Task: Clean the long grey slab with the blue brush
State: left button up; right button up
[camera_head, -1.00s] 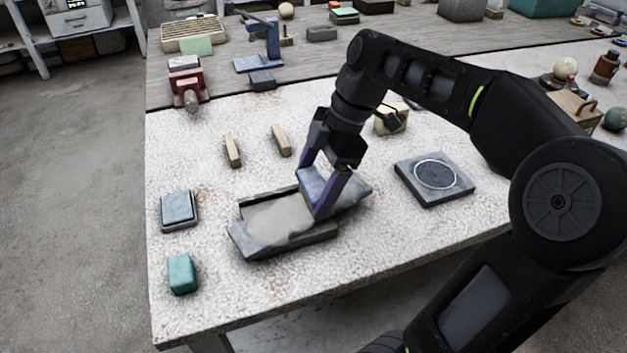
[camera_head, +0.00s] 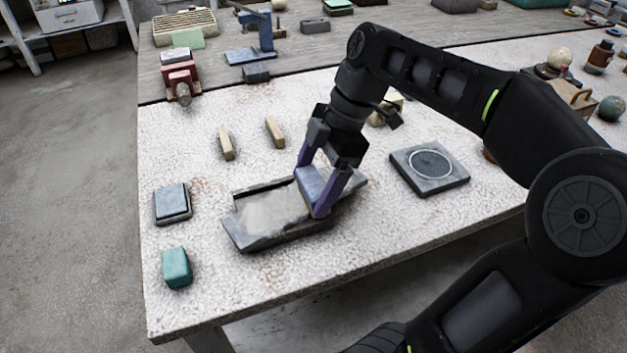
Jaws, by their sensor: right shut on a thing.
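The long grey slab (camera_head: 265,240) lies on the speckled table, with a pale dusty patch (camera_head: 268,212) over much of its left and middle part. My right gripper (camera_head: 320,195) is over the slab's right half, shut on the blue brush (camera_head: 311,181). The brush is a blue block between the two purple fingers, down at the slab's top; its underside is hidden, so I cannot tell contact for certain. The slab's right end is partly hidden by the gripper. My left gripper is not in view.
A dark square plate with a ring (camera_head: 430,168) lies right of the slab. A grey block (camera_head: 172,202) and a teal block (camera_head: 176,267) lie to the left. Two tan bars (camera_head: 226,143) lie behind. The table's front edge is close to the slab.

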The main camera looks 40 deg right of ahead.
aim_at(305, 166)
jog(key=shift+w, duration=0.15)
jog(key=shift+w+d, duration=0.35)
jog(key=shift+w, duration=0.55)
jog(key=shift+w+p, duration=0.15)
jog(key=shift+p, duration=0.15)
jog(key=shift+w+d, duration=0.35)
jog(key=shift+w, duration=0.55)
jog(key=shift+s+a+r+p, duration=0.2)
jog(key=shift+s+r, duration=0.2)
jog(key=shift+s, duration=0.15)
jog(key=shift+s+a+r+p, duration=0.15)
jog(key=shift+s+r, duration=0.2)
jog(key=shift+s, duration=0.15)
